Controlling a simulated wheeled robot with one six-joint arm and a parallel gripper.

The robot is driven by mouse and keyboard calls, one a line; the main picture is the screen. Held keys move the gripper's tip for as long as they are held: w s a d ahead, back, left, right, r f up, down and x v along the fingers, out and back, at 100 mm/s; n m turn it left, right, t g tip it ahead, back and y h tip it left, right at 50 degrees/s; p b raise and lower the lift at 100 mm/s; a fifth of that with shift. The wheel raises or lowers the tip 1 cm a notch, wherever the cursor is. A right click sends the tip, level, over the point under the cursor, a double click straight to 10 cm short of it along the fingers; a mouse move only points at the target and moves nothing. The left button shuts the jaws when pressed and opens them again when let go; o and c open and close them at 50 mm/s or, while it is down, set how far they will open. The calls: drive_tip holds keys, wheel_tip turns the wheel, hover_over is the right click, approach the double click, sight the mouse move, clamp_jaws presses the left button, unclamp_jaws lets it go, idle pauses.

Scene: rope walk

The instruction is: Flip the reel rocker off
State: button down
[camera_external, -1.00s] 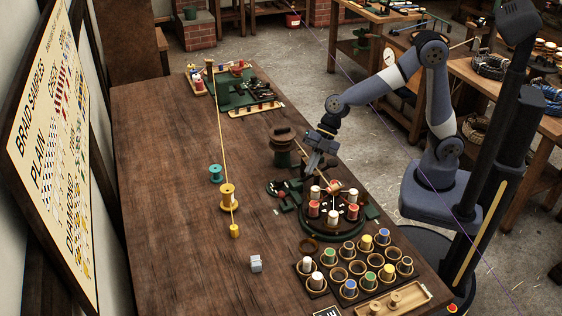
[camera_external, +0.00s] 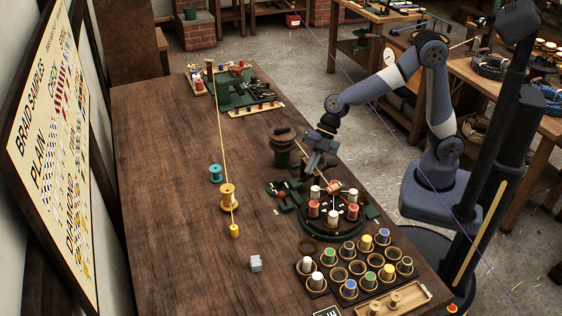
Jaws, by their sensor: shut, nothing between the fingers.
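My gripper (camera_external: 306,174) points down at the right side of the dark wooden table, its fingers together and empty. It is just above and behind a round dark green braiding machine (camera_external: 340,238) that carries several red and white spools. A small dark green block with reddish parts (camera_external: 284,194) sits to the left of the fingers. The reel rocker cannot be picked out for certain at this size, nor which way it is tipped. I cannot tell whether the fingertips touch anything.
A dark reel-like post (camera_external: 283,150) stands close behind my gripper. A tray of colored spools (camera_external: 341,274) is at the front right.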

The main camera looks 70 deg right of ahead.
drive_tip(key=w+d+r+m+g+h+p, duration=0.1)
drive_tip(key=d+m, duration=0.1)
drive_tip(key=w+d+r+m+g+h, duration=0.1)
drive_tip(key=d+m, duration=0.1)
drive_tip(key=d+m+h+p, duration=0.1)
drive_tip(key=d+m+h, duration=0.1)
drive_tip(key=d, duration=0.1)
drive_tip(key=shift+w+d+r+g+p, duration=0.1)
drive_tip(key=shift+w+r+g+p, duration=0.25)
drive_tip(key=shift+w+r+g, duration=0.05)
drive_tip(key=w+d+r+m+h+p, duration=0.1)
drive_tip(key=d+r+m+h, duration=0.1)
drive_tip(key=d+m, duration=0.2)
drive_tip(key=w+d+r+m+g+h, duration=0.1)
drive_tip(key=w+d+r+m+h, duration=0.1)
drive_tip(key=d, duration=0.4)
drive_tip(key=shift+r+m+h+p, duration=0.3)
drive_tip(key=shift+m+h, duration=0.3)
drive_tip(key=shift+m, duration=0.5)
drive_tip(key=shift+f, duration=0.2)
drive_tip(key=p+x, duration=0.1)
drive_tip(key=x, duration=1.2)
drive_tip(key=shift+s+d+f, duration=0.15)
drive_tip(key=shift+s+f, duration=0.1)
drive_tip(key=shift+f, duration=0.1)
drive_tip(key=shift+f, duration=0.1)
